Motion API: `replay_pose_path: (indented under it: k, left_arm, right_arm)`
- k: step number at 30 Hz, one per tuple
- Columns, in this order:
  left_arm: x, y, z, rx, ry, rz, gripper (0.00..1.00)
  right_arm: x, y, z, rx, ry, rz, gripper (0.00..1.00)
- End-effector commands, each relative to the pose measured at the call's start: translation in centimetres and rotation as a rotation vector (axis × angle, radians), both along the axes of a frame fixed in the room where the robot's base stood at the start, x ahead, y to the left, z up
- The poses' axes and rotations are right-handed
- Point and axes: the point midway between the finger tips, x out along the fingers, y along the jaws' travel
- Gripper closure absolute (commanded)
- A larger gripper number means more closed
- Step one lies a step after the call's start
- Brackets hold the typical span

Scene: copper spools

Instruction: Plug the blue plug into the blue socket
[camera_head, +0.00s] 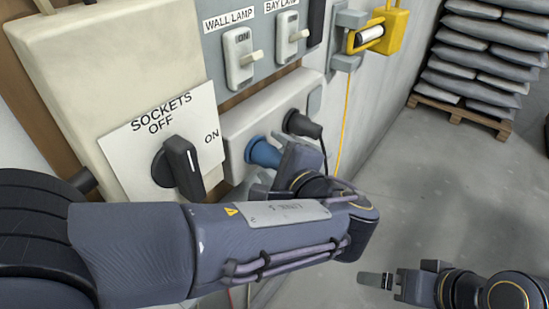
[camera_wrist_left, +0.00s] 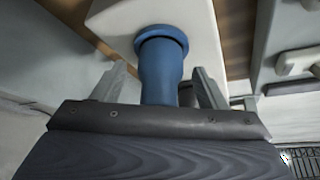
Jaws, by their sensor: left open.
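The blue plug (camera_wrist_left: 160,78) is at the blue socket (camera_wrist_left: 162,40) on the white socket box (camera_head: 235,135). In the left wrist view its body runs straight into the blue collar, with no gap showing. The blue fitting also shows in the head view (camera_head: 262,153). My left gripper (camera_wrist_left: 162,88) is open, with one finger on each side of the plug and visible space beside it. The plug's rear end is hidden behind the gripper body. My right gripper (camera_head: 385,281) is low at the right, away from the wall, with nothing visible in it.
A black plug (camera_head: 301,124) with a cable sits beside the blue one. A rotary sockets switch (camera_head: 180,165) is at the left. Lamp switches (camera_head: 240,58) and a yellow fitting (camera_head: 385,28) are above. Stacked sacks (camera_head: 485,55) stand far right; the floor between is clear.

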Motion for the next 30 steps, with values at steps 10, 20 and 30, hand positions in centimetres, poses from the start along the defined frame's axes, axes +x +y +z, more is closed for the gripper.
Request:
replay_pose_path:
  k: [10, 20, 30]
  left_arm:
    - [-1.5, -0.9, 0.4, -0.002, 0.0, -0.003, 0.34]
    - [-6.0, -3.2, 1.7, -0.001, -0.002, -0.002, 0.34]
    - [-6.7, -3.5, 2.0, 0.0, 0.001, 0.001, 0.34]
  right_arm:
    - [0.0, 0.0, -0.3, 0.0, 0.0, 0.0, 0.0]
    - [0.0, 0.0, -0.9, 0.0, 0.0, 0.0, 0.0]
    - [0.0, 0.0, -0.9, 0.0, 0.0, 0.0, 0.0]
